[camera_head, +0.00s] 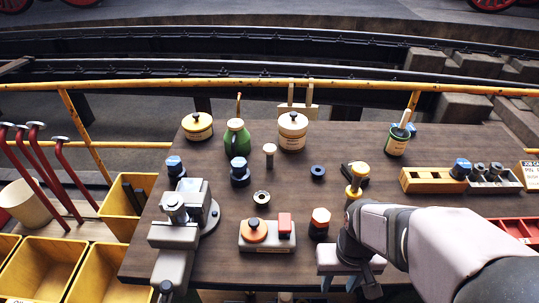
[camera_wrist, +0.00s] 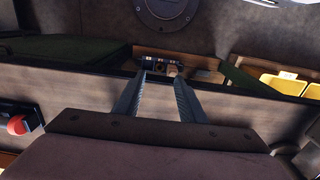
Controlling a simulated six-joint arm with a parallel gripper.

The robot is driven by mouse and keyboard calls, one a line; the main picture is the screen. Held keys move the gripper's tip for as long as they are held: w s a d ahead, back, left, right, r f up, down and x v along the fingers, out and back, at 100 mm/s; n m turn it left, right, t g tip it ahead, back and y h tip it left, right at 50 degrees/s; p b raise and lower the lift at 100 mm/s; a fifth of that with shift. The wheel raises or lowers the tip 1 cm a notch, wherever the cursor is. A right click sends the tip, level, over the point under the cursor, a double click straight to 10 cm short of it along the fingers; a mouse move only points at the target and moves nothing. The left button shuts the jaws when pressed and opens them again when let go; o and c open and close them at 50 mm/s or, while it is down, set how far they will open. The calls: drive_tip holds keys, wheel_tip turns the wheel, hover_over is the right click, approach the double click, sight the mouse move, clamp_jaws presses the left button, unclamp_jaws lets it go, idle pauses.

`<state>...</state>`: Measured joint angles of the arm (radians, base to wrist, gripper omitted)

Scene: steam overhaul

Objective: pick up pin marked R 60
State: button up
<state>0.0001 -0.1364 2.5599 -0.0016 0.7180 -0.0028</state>
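No marking reading R 60 is legible in either view, so I cannot tell which piece is that pin. A small upright pin-like piece with a wide pale head (camera_head: 269,150) stands near the middle of the bench. My gripper (camera_head: 346,284) is at the bench's front edge, right of centre, well apart from that piece. In the wrist view its two fingers (camera_wrist: 162,78) are spread with nothing between them. Small dark and pale pieces (camera_wrist: 160,67) show far beyond the fingertips, too small to name.
The bench (camera_head: 225,205) carries a grey vise (camera_head: 176,235), a green oil can (camera_head: 237,138), lidded tins and several small fittings. A wooden block (camera_head: 425,182) holds pieces at right. Yellow bins (camera_head: 98,275) stand left.

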drive_tip(key=shift+o, duration=0.4)
drive_tip(key=w+a+r+t+p, duration=0.3)
drive_tip(key=w+a+r+p, duration=0.15)
drive_tip(key=w+r, duration=0.4)
drive_tip(key=n+t+y+p, duration=0.2)
drive_tip(key=t+p, duration=0.2)
drive_tip(key=t, duration=0.6)
approach(270, 158)
drive_tip(key=x, duration=0.5)
drive_tip(key=shift+w+d, duration=0.3)
drive_tip(key=shift+w, duration=0.05)
drive_tip(key=shift+w+a+f, duration=0.3)
drive_tip(key=shift+a+f, duration=0.05)
drive_tip(key=shift+f, duration=0.15)
drive_tip(key=shift+w, duration=0.1)
drive_tip(key=shift+p+x, duration=0.8)
drive_tip(key=shift+x, duration=1.6)
drive_tip(key=shift+c, duration=0.5)
